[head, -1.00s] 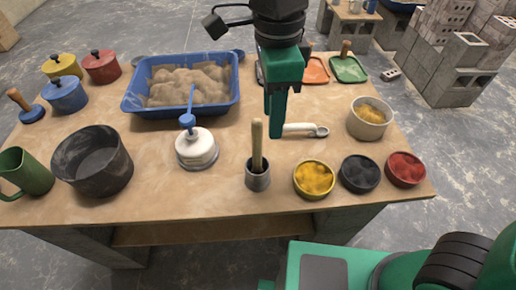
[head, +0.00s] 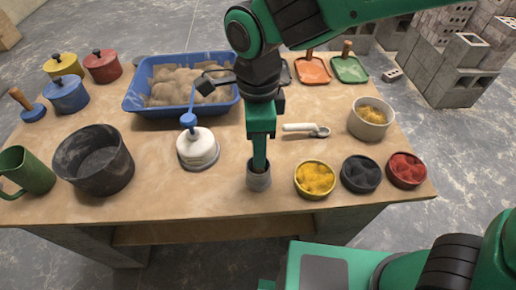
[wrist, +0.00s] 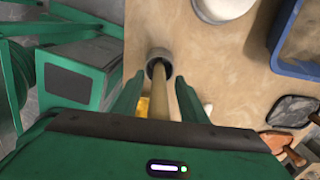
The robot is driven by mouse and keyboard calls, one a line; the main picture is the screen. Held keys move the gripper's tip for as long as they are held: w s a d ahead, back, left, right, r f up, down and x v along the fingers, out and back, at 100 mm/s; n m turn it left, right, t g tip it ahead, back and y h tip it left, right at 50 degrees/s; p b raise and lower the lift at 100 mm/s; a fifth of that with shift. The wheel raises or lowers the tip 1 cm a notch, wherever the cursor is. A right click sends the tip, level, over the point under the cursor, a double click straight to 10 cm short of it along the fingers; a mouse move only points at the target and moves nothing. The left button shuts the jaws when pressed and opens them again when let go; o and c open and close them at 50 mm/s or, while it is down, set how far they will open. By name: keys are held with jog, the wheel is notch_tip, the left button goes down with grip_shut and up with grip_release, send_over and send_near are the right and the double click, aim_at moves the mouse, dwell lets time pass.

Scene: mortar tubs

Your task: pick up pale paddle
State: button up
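The pale paddle (wrist: 160,95) shows in the wrist view as a light wooden stick standing in a small grey cup (head: 258,178). The cup is also in the wrist view (wrist: 158,66). In the head view the paddle is hidden behind my gripper (head: 259,163), which points down just above the cup. In the wrist view my gripper (wrist: 158,98) is open, with one finger on each side of the paddle and gaps between. The paddle's lower end is hidden inside the cup.
A white pot with a blue-handled tool (head: 198,148) stands left of the cup. A yellow bowl (head: 314,181), a dark bowl (head: 360,175) and a red bowl (head: 406,171) stand to the right. A white scoop (head: 303,128) lies behind them. A blue sand tub (head: 140,109) is at the back.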

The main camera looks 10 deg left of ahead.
jog(key=shift+f, duration=0.85)
jog(key=shift+c, duration=0.3)
grip_shut()
